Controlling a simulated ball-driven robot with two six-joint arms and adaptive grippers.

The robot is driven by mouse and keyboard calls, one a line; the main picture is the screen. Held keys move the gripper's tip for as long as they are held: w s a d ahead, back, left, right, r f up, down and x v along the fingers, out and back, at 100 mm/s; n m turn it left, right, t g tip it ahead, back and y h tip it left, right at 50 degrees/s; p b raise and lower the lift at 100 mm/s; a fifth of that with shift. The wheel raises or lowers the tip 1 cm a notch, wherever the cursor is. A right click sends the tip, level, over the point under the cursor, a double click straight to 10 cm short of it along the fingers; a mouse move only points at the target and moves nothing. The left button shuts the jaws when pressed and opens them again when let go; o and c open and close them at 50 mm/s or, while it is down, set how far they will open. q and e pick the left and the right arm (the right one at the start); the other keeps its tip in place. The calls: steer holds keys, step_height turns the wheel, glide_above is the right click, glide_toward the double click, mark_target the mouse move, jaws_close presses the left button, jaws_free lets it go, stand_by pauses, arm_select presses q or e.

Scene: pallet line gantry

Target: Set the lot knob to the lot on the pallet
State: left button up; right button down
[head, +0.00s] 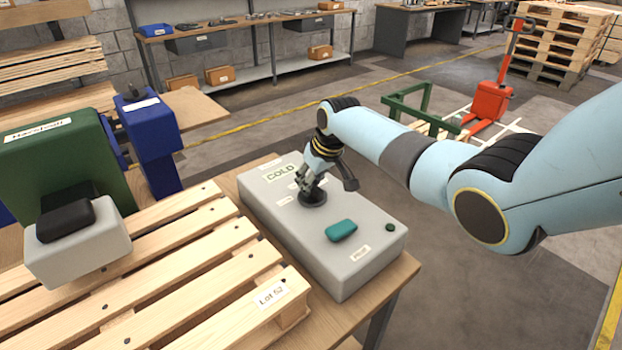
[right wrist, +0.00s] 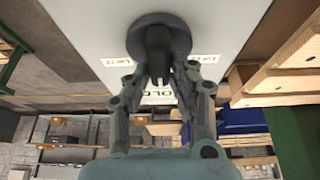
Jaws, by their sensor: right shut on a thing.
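The pallet (head: 185,262) lies on the bench at left, with a tag (head: 271,296) reading Lot 52 on its near right corner. Beside it stands a grey control box (head: 365,270) marked COLD. The dark round lot knob (head: 314,200) is on its top; it fills the upper middle of the right wrist view (right wrist: 150,25). Small white labels flank the knob there, too small to read surely. My right gripper (head: 310,186) reaches down from above and is shut on the knob's raised bar, one finger on each side (right wrist: 160,78). My left gripper is not in view.
A teal block (head: 341,230) and a small dark green button (head: 390,227) sit on the box's near part. A green machine (head: 65,165), a grey block with a black top (head: 78,250) and a blue post (head: 152,140) stand at left. A red pallet jack (head: 490,100) is behind.

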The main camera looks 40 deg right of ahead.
steer(key=c, duration=1.2)
jaws_free()
steer(key=shift+o, duration=0.2)
steer(key=v, duration=1.2)
steer(key=shift+w, duration=0.1)
